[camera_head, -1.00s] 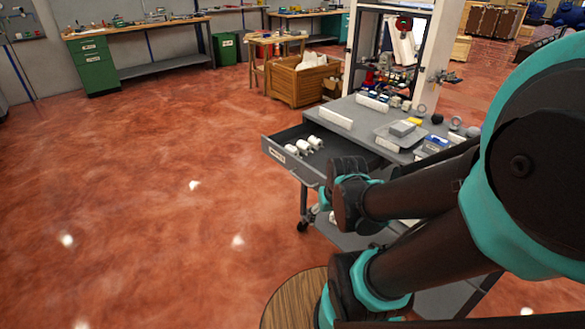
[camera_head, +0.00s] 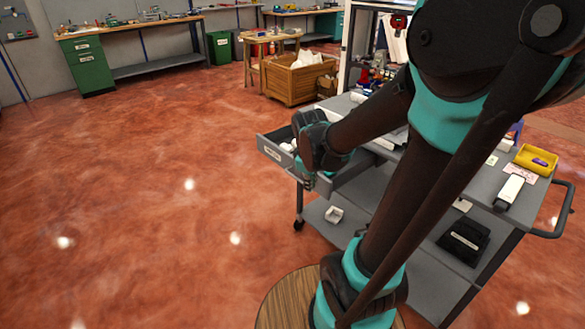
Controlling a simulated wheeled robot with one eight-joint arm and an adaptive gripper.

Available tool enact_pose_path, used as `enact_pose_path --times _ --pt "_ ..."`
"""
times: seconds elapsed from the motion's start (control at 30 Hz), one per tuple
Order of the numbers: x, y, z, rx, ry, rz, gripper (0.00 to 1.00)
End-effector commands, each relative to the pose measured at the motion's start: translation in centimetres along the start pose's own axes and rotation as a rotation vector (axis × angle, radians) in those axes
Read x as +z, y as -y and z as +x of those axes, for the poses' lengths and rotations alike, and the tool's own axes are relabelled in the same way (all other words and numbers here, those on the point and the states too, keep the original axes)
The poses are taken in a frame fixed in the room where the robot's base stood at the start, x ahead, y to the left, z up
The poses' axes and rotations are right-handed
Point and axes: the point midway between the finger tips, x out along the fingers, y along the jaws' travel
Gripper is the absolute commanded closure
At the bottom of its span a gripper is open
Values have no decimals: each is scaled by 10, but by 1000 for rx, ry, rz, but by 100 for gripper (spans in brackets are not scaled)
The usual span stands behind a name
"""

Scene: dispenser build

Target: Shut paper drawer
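The paper drawer (camera_head: 270,152) is a grey drawer with a white front label, pulled out of the left side of the grey cart (camera_head: 487,183). White rolls (camera_head: 288,146) show inside it, partly hidden by my arm. My gripper (camera_head: 308,180) is at the end of the dark and teal arm, in front of the drawer's near side. Its fingers are small and dark against the drawer, so I cannot tell their opening or whether they touch it.
A yellow bin (camera_head: 537,160) and a white-topped device (camera_head: 509,192) sit on the cart's right part. A small white box (camera_head: 334,215) and a black box (camera_head: 464,241) lie on the lower shelf. A round wooden top (camera_head: 285,303) stands at the bottom. The floor left of the cart is clear.

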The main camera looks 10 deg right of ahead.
Motion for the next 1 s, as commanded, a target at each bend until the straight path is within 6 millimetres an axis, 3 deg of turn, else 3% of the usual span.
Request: enact_pose_path --times 0.03,0.3,0.5,0.77,1.0 --pt "-18 -12 -2 3 24 -140 99" --pt "-97 -56 -7 -18 158 -879 100" --pt "-133 -70 -8 -49 221 -1206 100" --pt "-139 -75 3 -61 239 -1289 100" --pt "-130 -78 42 -59 237 -1285 100"
